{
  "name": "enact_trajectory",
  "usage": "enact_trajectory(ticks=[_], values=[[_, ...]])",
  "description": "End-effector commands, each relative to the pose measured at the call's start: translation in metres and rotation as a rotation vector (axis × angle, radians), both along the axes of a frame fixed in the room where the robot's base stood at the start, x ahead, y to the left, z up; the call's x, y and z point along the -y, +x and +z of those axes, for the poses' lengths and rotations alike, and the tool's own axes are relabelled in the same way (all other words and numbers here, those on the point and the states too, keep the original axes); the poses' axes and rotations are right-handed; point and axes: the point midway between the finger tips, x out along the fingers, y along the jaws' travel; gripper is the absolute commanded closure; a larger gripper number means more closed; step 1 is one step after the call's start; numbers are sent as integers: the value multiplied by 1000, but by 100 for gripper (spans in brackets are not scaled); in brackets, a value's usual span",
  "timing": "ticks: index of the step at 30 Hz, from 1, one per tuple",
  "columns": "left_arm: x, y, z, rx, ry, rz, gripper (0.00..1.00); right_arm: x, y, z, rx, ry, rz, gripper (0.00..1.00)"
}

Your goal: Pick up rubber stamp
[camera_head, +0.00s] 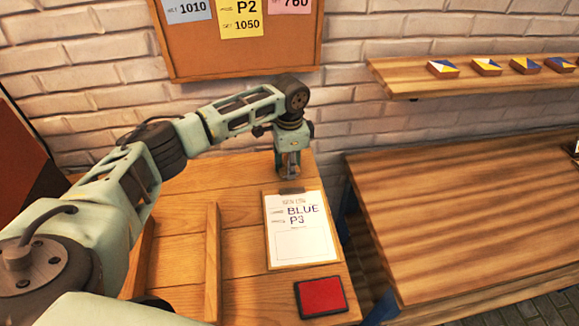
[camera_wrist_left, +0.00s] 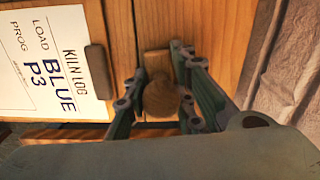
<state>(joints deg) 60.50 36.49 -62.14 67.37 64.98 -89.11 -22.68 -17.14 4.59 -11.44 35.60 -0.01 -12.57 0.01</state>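The rubber stamp (camera_wrist_left: 160,97) is wooden, with a round knob on a small block. In the left wrist view it stands on the wooden table between the two fingers of my left gripper (camera_wrist_left: 160,72). The fingers are apart, one on each side of the stamp, and do not look closed on it. In the head view my left gripper (camera_head: 289,168) points down at the table's back edge, just behind the clipboard, and mostly hides the stamp. My right gripper is not in view.
A clipboard (camera_head: 300,230) with a kiln log reading BLUE P3 lies just in front of the gripper. A red ink pad (camera_head: 321,297) lies nearer. Wooden strips (camera_head: 212,262) stand to the left. A second table (camera_head: 470,210) and a shelf (camera_head: 480,78) with painted tiles are at right.

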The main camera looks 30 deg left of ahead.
Motion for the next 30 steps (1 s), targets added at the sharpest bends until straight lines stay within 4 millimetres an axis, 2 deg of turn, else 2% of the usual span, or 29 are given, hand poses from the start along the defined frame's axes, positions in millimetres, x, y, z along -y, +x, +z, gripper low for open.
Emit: enact_trajectory(ticks=[1,6,17,22,26,30], values=[[0,0,0,0,0,0,85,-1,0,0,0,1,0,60],[0,0,0,0,0,0,100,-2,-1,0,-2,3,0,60],[0,0,4,1,-1,0,100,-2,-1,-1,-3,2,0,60],[0,1,19,3,-2,-1,100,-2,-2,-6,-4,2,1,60],[0,1,41,4,-2,-1,100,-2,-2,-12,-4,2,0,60],[31,-2,56,3,-4,-7,100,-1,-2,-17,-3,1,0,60]])
